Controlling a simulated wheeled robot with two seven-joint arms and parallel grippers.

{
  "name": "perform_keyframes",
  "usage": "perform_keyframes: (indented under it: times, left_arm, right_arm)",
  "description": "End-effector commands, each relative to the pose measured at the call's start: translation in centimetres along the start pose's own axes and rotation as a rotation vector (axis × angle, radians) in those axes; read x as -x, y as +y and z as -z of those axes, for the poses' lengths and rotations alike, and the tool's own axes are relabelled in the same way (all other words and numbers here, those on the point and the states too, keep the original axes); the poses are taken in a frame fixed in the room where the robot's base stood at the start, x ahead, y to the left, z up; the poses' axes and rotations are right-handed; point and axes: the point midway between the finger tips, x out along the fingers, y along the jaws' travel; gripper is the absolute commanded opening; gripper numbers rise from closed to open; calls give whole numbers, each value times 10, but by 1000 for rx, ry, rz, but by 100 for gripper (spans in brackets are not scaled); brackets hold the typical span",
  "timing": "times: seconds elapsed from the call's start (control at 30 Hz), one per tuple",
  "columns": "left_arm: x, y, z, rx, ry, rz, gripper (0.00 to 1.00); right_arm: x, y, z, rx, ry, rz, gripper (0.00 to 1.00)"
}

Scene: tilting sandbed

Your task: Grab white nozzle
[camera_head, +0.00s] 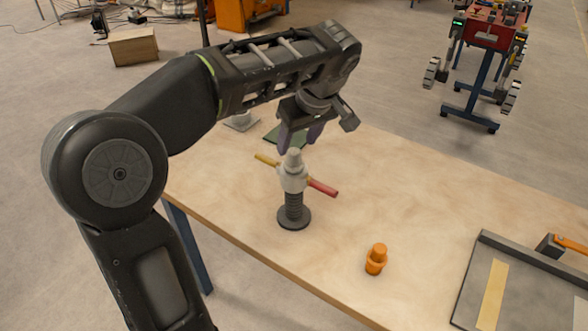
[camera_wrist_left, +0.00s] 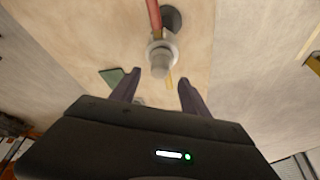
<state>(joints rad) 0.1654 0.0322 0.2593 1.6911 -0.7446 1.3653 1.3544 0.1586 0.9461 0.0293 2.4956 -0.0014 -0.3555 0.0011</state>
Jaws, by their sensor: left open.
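The white nozzle (camera_head: 293,172) stands upright on top of a dark ribbed post with a round base (camera_head: 294,218) on the table. It also shows in the left wrist view (camera_wrist_left: 161,58), just beyond the fingertips and roughly centred between them. My left gripper (camera_head: 301,148) is open and empty, above and behind the nozzle in the head view. Its two purple fingers also show in the left wrist view (camera_wrist_left: 160,80). Whether a finger touches the nozzle cannot be told, but a gap shows in the wrist view. My right gripper is not in view.
A red and yellow bar (camera_head: 322,187) sticks out on both sides at the nozzle. A grey tray (camera_head: 470,285) lies at the right. A green piece (camera_head: 273,137) lies behind the gripper.

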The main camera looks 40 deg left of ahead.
Motion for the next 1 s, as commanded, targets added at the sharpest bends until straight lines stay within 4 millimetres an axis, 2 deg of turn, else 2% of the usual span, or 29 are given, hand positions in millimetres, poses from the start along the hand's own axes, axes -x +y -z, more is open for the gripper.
perform_keyframes:
  times: [0.33, 0.6, 0.7, 1.0]
  left_arm:
    - [-5, 0, 1, 0, 0, 0, 54]
    - [-43, 0, 0, 0, -1, 2, 54]
    - [-50, 1, 0, 0, 0, 0, 54]
    - [-51, 1, 0, 0, 0, -2, 54]
  right_arm:
    - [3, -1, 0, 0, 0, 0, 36]
    - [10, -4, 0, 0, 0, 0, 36]
    - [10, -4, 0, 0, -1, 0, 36]
    - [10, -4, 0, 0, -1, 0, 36]
